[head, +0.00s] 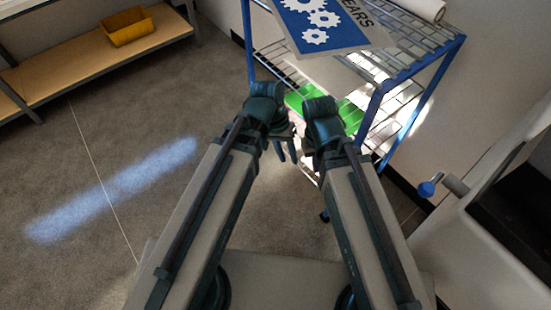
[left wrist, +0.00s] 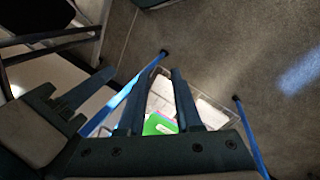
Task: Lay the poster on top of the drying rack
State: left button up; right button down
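The poster (head: 312,22) is a blue sheet with white gears and a pale strip lettered "EARS". In the head view it lies flat over the drying rack's top level at the upper edge, partly cut off by the frame. The drying rack (head: 420,72) has a blue frame and wire shelves. My left gripper (head: 287,150) is in front of the rack, lower than the poster and apart from it. The left wrist view shows its two fingers (left wrist: 158,100) spread with nothing between them. My right gripper (head: 318,160) is close beside it; its fingers are mostly hidden.
A white roll (head: 425,9) lies on the rack's top at the back. Green sheets (head: 305,97) lie on a lower shelf. A grey machine with a blue-knobbed handle (head: 428,188) stands at right. A yellow bin (head: 127,27) sits on a wooden shelf (head: 75,66) at far left. Floor between is clear.

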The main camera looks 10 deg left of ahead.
pick_arm(q)
jog(key=a+y, duration=0.1)
jog(key=s+a+m+y, duration=0.1)
jog(key=y, duration=0.1)
jog(key=a+t+y, duration=0.1)
jog(key=shift+s+a+f, duration=0.1)
jog(key=shift+s+f, duration=0.3)
notch_tip(320, 180, up, 14)
jog(key=p, duration=1.4)
